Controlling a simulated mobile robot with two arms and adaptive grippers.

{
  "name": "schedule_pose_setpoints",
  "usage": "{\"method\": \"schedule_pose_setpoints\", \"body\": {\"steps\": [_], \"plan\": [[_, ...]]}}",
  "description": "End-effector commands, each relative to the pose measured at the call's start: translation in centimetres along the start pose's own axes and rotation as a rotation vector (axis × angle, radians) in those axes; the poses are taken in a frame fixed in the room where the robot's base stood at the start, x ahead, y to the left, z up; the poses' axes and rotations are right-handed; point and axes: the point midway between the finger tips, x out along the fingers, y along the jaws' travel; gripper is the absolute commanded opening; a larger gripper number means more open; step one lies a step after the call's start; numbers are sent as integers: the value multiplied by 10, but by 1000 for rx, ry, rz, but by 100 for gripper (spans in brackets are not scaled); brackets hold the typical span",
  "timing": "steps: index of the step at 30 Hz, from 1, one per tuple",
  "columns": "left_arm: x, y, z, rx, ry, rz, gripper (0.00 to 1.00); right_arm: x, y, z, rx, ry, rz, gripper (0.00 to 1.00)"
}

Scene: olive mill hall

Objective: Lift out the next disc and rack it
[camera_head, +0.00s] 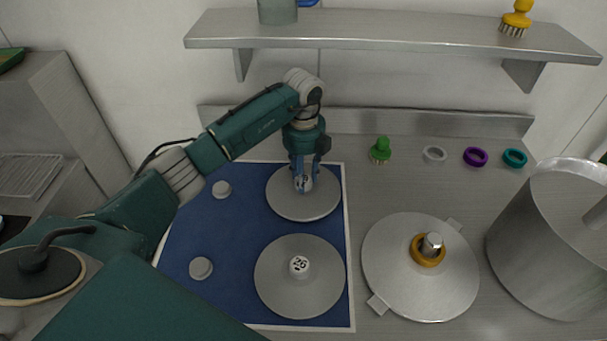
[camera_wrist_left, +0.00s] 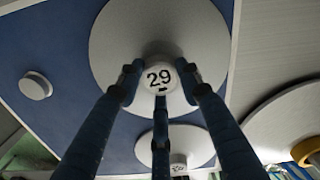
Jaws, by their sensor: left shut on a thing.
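My left gripper (camera_head: 303,180) points down over the far grey disc (camera_head: 290,207) on the blue mat (camera_head: 225,230). In the left wrist view its fingers (camera_wrist_left: 158,92) are closed around the white knob (camera_wrist_left: 158,77) of that disc, marked 29. I cannot tell whether this disc touches the mat. A second grey disc (camera_head: 280,298) with a numbered white knob (camera_head: 299,266) lies nearer on the mat. Two white round studs (camera_head: 221,188) (camera_head: 201,268) stand at the mat's left. My right gripper does not show.
A round steel plate (camera_head: 385,265) with an orange ring (camera_head: 428,261) around its central post lies to the right. A large steel drum (camera_head: 520,250) stands beyond it. A green brush (camera_head: 380,150) and several coloured rings (camera_head: 475,156) line the back. A shelf (camera_head: 390,36) hangs above.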

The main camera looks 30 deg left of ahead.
Motion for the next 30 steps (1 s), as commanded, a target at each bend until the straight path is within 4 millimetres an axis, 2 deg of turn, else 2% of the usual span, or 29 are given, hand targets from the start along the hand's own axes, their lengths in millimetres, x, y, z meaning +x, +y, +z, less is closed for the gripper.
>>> {"method": "schedule_pose_setpoints", "body": {"steps": [3,6,19,30], "plan": [[1,-1,0,0,-1,-2,0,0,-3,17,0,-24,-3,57],[0,-1,0,0,-1,-2,0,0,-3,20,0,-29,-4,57],[3,-1,0,0,0,-2,0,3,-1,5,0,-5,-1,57],[9,0,0,0,0,-1,0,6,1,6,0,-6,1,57]]}}
